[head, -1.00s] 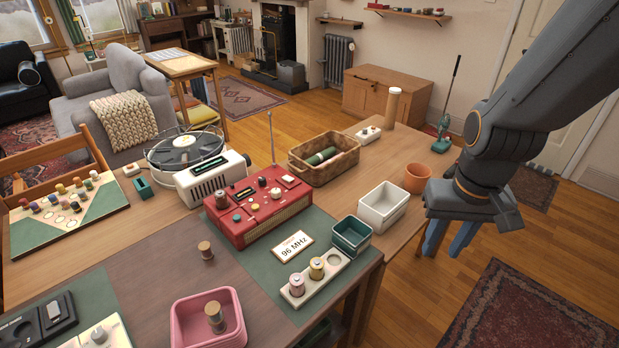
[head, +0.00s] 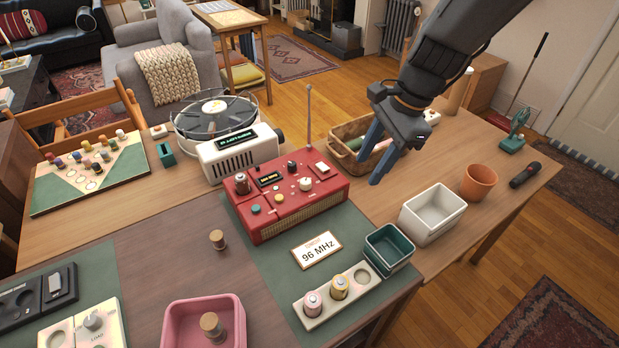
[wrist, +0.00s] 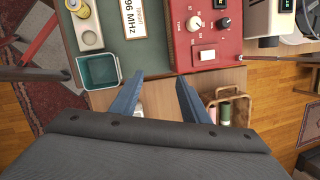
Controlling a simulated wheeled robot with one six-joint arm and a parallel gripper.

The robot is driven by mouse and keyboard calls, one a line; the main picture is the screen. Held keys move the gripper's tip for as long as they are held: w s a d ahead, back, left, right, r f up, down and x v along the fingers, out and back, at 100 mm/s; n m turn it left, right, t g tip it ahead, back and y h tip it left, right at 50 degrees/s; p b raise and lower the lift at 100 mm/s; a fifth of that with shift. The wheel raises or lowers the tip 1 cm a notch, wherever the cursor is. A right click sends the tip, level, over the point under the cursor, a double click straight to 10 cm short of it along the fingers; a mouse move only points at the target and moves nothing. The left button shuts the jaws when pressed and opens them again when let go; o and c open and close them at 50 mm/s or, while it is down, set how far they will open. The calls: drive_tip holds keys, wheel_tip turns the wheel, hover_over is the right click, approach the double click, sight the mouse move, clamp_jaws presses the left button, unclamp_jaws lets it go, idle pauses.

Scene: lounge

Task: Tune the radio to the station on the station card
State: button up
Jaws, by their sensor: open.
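The red radio (head: 285,193) stands on the green mat with its aerial up. Its top carries several knobs, a small dark display (head: 269,180) and a white switch block. In the wrist view the radio (wrist: 208,54) is at the top, with a white knob (wrist: 194,23) and a dark knob beside it. The station card (head: 317,249) lies in front of the radio and reads 96 MHz; part of it shows in the wrist view (wrist: 131,30). My gripper (head: 374,170) is open and empty, above the table to the right of the radio. The display text is too small to read.
A basket (head: 345,142) stands behind my gripper. A white bin (head: 432,214), a teal bin (head: 390,248) and a terracotta pot (head: 479,182) stand to the right. A battery holder (head: 339,294) and a pink tray (head: 204,334) are in front.

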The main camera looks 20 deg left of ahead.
sight(305, 181)
drive_tip(key=a+m+g+y, duration=0.1)
drive_tip(key=a+m, duration=0.3)
drive_tip(key=a, duration=0.7)
drive_tip(key=x, duration=0.8)
drive_tip(key=shift+f, duration=0.15)
drive_tip(key=c, duration=1.1)
drive_tip(key=shift+o, duration=0.2)
